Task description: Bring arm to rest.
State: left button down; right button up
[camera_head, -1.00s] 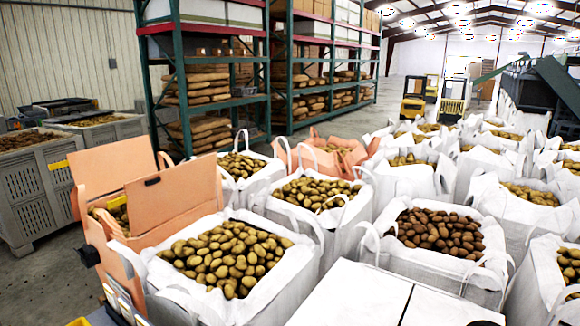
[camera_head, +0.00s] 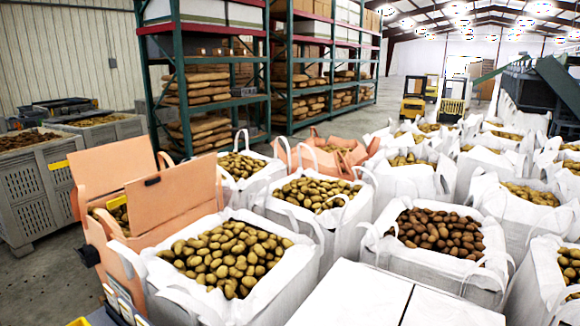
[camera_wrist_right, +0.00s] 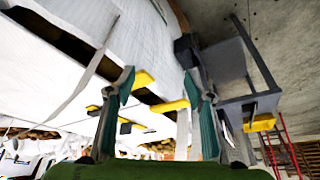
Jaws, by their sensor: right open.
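My right gripper (camera_wrist_right: 158,88) shows in the right wrist view. Its two fingers with teal inner pads stand well apart, and I see nothing held between them. White sack-like fabric with hanging straps (camera_wrist_right: 130,30) fills the upper left behind the fingers. I cannot tell how far it is from the fingertips. Neither gripper shows in the head view, and my left gripper is not seen at all.
White bulk bags (camera_head: 335,230) full of potatoes crowd the front and right. Grey crates (camera_head: 35,200) and green racks (camera_head: 225,102) stand behind. Open floor (camera_head: 95,255) lies at the left.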

jog(key=s+d+f+m+h, duration=0.1)
jog(key=s+d+f+m, duration=0.1)
jog(key=s+d, duration=0.15)
notch_tip(320, 180, down, 26)
jog(key=s+g, duration=0.2)
jog(key=s, duration=0.1)
jog(key=s+d+f+g, duration=0.1)
jog(key=s+d+f, duration=0.2)
jog(key=s+f, duration=1.3)
jog(key=shift+s+h, duration=0.4)
jog(key=shift+s, duration=0.05)
